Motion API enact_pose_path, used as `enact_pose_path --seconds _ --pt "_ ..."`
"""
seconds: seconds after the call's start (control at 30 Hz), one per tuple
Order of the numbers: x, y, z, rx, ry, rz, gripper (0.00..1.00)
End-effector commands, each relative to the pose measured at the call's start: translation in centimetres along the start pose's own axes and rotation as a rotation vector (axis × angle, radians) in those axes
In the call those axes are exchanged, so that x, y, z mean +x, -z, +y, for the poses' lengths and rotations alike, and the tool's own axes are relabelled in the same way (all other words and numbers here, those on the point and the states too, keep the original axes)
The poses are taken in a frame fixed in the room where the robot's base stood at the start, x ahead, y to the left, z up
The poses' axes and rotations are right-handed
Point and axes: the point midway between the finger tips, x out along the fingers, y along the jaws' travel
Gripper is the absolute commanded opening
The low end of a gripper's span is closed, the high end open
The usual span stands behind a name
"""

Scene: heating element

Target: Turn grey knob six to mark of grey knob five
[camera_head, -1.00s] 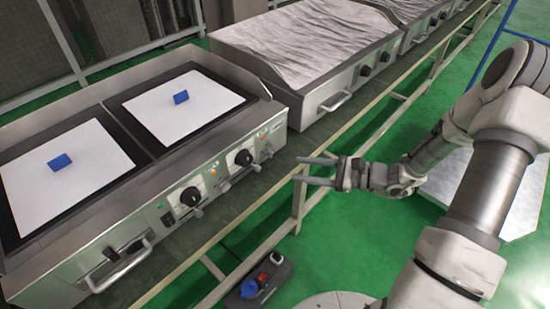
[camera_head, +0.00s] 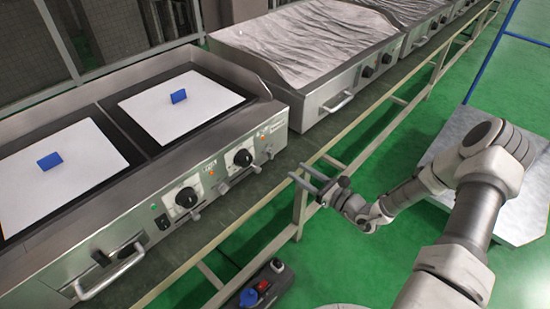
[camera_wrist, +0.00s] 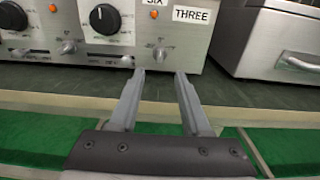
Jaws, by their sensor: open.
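A steel griddle front (camera_head: 160,200) carries black dials and small grey knobs. In the wrist view, a grey knob (camera_wrist: 160,54) sits beneath the partly cut-off label SIX (camera_wrist: 153,3). It also shows near the right end of the panel in the head view (camera_head: 269,153). Another grey knob (camera_wrist: 67,47) sits to its left; I cannot read which is knob five. My gripper (camera_wrist: 159,73) is open and empty. Its fingers point at the panel, with the grey knob under SIX seen between and beyond the tips, not touched. It also shows in the head view (camera_head: 298,171).
A label THREE (camera_wrist: 192,15) is right of SIX. Black dials (camera_head: 242,158) are above the grey knobs. Blue blocks (camera_head: 178,96) lie on white sheets. A second appliance with a handle (camera_wrist: 299,61) stands right. A ledge (camera_head: 225,215) runs below the panel.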

Motion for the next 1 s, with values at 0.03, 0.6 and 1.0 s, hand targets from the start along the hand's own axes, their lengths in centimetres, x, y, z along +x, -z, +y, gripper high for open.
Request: enact_pose_path --seconds 0.03,0.6,1.0 --pt "1.2 0.2 0.0 -0.002 -0.002 -0.002 0.47" --pt "10.4 0.1 0.0 -0.002 0.0 0.0 0.47" --pt "10.8 0.0 0.0 -0.001 0.0 0.0 0.37"
